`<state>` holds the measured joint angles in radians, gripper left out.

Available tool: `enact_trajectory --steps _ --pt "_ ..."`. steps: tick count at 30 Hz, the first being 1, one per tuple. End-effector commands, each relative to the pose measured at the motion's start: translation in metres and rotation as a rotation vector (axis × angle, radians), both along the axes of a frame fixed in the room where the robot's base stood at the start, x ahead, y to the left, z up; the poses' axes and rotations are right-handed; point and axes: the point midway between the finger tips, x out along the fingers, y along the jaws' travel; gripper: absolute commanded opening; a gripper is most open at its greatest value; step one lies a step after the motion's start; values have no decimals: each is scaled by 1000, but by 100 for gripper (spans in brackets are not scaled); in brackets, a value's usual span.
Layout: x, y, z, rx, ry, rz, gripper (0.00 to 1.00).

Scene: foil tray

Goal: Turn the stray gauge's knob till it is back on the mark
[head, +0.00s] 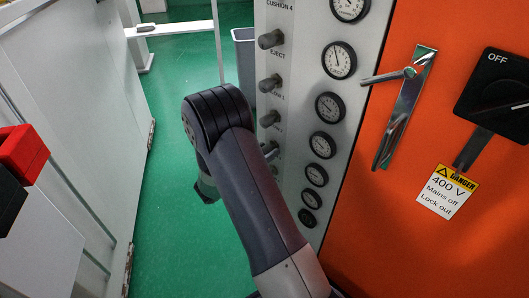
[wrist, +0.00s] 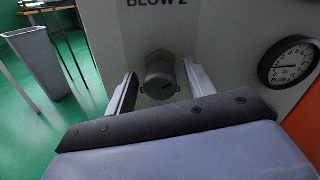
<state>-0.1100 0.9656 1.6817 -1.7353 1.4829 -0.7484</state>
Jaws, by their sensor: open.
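In the wrist view, a dark round knob (wrist: 160,68) sits under the label BLOW 2, its face turned to the camera. My gripper (wrist: 160,82) is open, with one finger on each side of the knob and a gap showing on both sides. A white-faced gauge (wrist: 291,62) is right of the knob, its dark needle near the left of the dial; I cannot make out a mark. In the head view, a column of round gauges (head: 322,145) runs down the light panel beside a column of knobs (head: 270,83).
An orange cabinet (head: 440,250) with a metal handle (head: 405,110), a black OFF switch (head: 498,95) and a danger label (head: 447,190) stands on the right. A grey bin (wrist: 38,62) stands left of the panel. Green floor (head: 185,240) is open on the left.

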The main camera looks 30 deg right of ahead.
Motion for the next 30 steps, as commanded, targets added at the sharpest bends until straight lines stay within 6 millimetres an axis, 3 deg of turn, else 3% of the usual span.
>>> enact_trajectory --steps 3,19,30 --pt "0 0 0 0 0 0 50" --pt "0 0 0 0 0 0 7" --pt "0 0 -2 22 -73 0 7"
